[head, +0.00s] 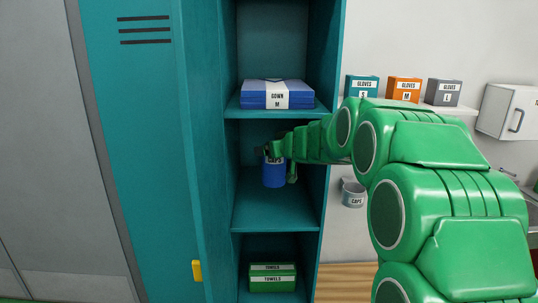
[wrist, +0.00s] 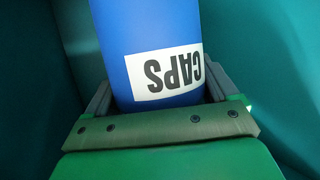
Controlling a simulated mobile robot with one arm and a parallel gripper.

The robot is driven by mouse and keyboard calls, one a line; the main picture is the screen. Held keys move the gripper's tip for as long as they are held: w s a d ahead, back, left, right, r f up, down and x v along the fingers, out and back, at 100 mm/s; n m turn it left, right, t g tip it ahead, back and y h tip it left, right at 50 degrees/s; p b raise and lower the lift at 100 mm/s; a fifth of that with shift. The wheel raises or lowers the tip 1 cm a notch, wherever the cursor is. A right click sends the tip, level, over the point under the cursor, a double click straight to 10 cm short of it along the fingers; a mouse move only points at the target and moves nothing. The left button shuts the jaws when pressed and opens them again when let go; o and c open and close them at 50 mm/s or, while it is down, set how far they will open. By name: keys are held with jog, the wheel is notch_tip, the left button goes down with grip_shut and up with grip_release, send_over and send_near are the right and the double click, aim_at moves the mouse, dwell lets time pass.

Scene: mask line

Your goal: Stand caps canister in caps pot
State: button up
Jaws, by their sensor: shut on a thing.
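The caps canister (head: 274,178) is a blue cylinder with a white label. It is upright inside the teal locker's middle compartment, and I cannot tell whether its base touches the shelf. My gripper (head: 277,157) is shut on it near its top. In the wrist view the blue canister (wrist: 150,45), with its CAPS label, sits between the fingers of my gripper (wrist: 158,95). The caps pot (head: 353,194) is a small grey cup labelled CAPS on the wall right of the locker, partly beside my arm. I cannot see inside it.
A blue gown pack (head: 305,96) lies on the shelf above. Green towels (head: 272,282) lie in the compartment below. The open teal locker door (head: 150,150) is at left. Three glove boxes (head: 404,90) stand on a wall shelf at right, with a white cabinet (head: 510,112) beyond.

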jog(key=shift+r, duration=0.3)
jog(key=shift+s+r, duration=0.1)
jog(key=shift+s+d+r+m+h, duration=0.1)
jog(key=shift+s+r+m+h, duration=0.15)
jog(key=shift+m+h, duration=0.4)
jog(key=shift+s+d+r+m+t+h, duration=0.2)
jog(key=shift+s+d+m+t+h, duration=0.15)
jog(key=shift+h, duration=0.2)
jog(key=shift+s+d+r+m+t+h, duration=0.15)
jog(key=shift+d+r+m+t+h, duration=0.1)
jog(key=shift+m+h, duration=0.2)
jog(key=shift+s, duration=0.1)
